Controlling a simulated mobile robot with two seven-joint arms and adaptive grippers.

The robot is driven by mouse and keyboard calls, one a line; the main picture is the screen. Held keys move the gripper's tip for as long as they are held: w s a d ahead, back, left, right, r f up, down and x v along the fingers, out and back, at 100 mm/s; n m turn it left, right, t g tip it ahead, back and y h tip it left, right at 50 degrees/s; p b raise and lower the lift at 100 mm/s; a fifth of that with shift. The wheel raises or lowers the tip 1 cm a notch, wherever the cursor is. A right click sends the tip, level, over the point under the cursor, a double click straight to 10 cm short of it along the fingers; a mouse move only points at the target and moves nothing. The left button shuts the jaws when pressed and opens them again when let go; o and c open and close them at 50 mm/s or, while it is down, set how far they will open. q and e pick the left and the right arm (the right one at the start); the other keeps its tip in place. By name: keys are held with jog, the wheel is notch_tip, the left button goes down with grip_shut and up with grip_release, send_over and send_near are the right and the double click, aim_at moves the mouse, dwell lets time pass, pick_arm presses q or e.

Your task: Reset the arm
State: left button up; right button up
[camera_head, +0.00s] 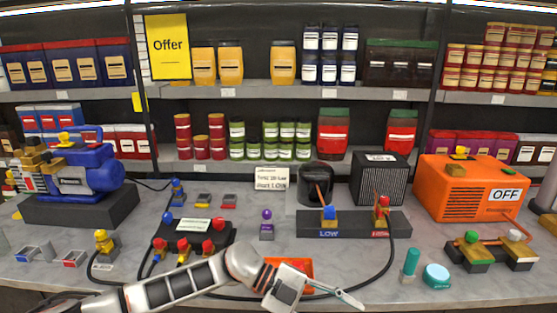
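My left arm comes in from the lower left and reaches across the front of the table. Its gripper (345,296) is low in the middle, pointing right and toward the front edge, in front of an orange tray-like object (305,266). No object shows between its fingers, but they are small and seen at an angle, so I cannot tell whether they are open or shut. My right gripper is not clearly in view; a grey part (547,192) at the right edge may belong to my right arm, but I cannot tell.
The grey table (420,255) holds a blue pump (85,168), a black block with coloured fittings (192,236), a black base labelled LOW (350,232) and an orange box marked OFF (470,185). A black hose (390,262) curves near my gripper. Teal pieces (436,276) stand front right.

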pick_arm(q)
notch_tip(320, 180, up, 5)
jog(key=d+n+t+h, duration=0.1)
jog(key=n+t+h, duration=0.6)
jog(key=n+t, duration=0.15)
jog(key=w+a+f+n+t+y, duration=0.4)
jog(key=a+f+n+t+y, duration=0.35)
jog(key=a+n+t, duration=0.35)
jog(key=s+a+f+n+g+y, duration=0.2)
jog(key=s+a+f+y, duration=0.3)
jog(key=a+f, duration=0.6)
jog(key=s+a+f+n+g+y, duration=0.2)
jog(key=s+a+f+n+y, duration=0.3)
jog(key=s+a+f, duration=0.5)
jog(key=a+f, duration=0.1)
jog(key=a, duration=0.1)
jog(key=shift+s+a+f, duration=0.25)
jog(key=shift+s+a, duration=0.05)
jog(key=shift+a, duration=0.1)
